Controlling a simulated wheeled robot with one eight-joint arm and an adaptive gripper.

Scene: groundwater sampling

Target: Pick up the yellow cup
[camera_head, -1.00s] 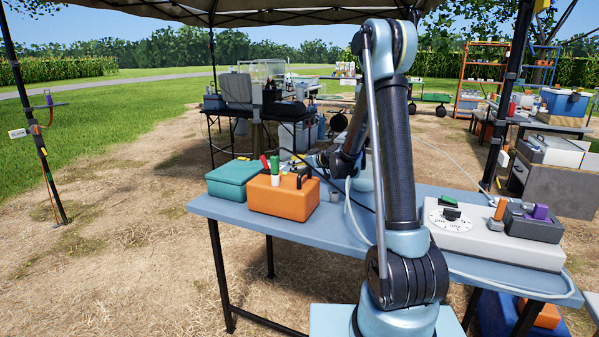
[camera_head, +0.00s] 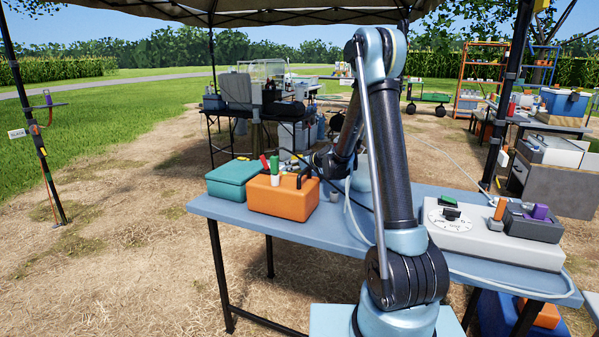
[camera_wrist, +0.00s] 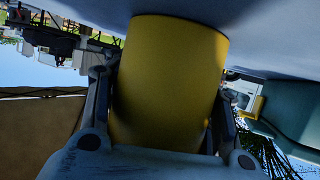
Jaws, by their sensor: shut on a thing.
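The yellow cup (camera_wrist: 170,75) fills the middle of the wrist view, which looks upside down. My gripper (camera_wrist: 164,95) has one finger on each side of the cup and is shut on it. The cup's end at the top of the picture is close to a grey-blue surface that looks like the tabletop; I cannot tell whether they touch. In the head view, my arm reaches over the table (camera_head: 345,222) to behind the orange box, and the fingers and the cup are hidden there.
An orange box (camera_head: 275,201) with red and green markers and a teal box (camera_head: 232,180) stand at the table's left end. A small grey cup (camera_head: 334,195) is beside the orange box. A white dial unit (camera_head: 490,240) sits at the right. The table's front middle is clear.

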